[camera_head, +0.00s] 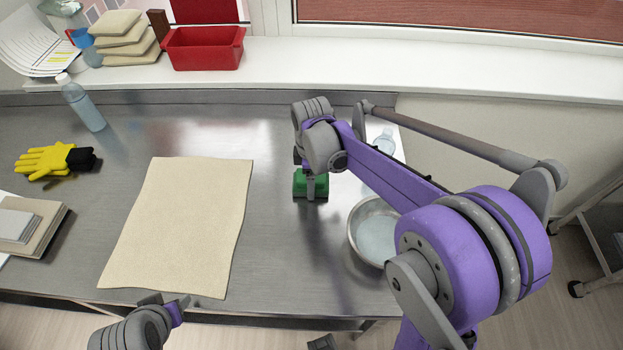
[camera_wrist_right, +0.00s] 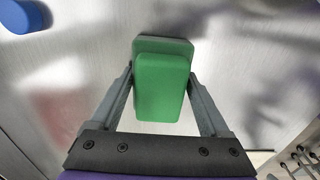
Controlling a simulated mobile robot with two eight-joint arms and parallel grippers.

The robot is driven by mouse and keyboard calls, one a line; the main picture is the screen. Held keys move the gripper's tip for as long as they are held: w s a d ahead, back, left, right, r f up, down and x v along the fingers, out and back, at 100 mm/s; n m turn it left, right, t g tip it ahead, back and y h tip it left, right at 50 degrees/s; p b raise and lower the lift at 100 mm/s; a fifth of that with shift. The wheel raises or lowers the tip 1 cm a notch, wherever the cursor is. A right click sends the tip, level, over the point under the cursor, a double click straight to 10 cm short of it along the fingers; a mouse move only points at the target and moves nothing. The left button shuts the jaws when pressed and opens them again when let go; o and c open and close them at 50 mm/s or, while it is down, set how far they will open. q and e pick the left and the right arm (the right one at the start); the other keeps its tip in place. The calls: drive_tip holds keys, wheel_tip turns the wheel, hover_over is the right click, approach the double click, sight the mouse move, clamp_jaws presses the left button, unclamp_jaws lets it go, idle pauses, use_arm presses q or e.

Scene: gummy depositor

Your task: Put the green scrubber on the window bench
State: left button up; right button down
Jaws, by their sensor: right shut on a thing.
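The green scrubber (camera_head: 311,185) is a green block with a darker green base, over the steel table right of the beige cloth. In the right wrist view the scrubber (camera_wrist_right: 162,85) sits between both fingers. My right gripper (camera_head: 311,178) is shut on it, pointing down; I cannot tell whether its base touches the steel. The window bench (camera_head: 440,66) is the long white ledge along the back, under the window. My left gripper (camera_head: 168,303) is at the bottom left, near the table's front edge, away from the scrubber; its finger gap is unclear.
A red bin (camera_head: 203,50) and stacked beige pads (camera_head: 122,40) stand on the bench's left part; its middle and right are clear. A metal bowl (camera_head: 372,232) and clear bottle (camera_head: 384,143) are near my right arm.

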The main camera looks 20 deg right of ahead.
unclamp_jaws()
drive_tip(key=shift+f, duration=0.1)
drive_tip(key=shift+r, duration=0.4)
wheel_tip(320, 180, up, 12)
drive_tip(key=shift+f+p, duration=0.2)
drive_tip(key=shift+p, duration=0.35)
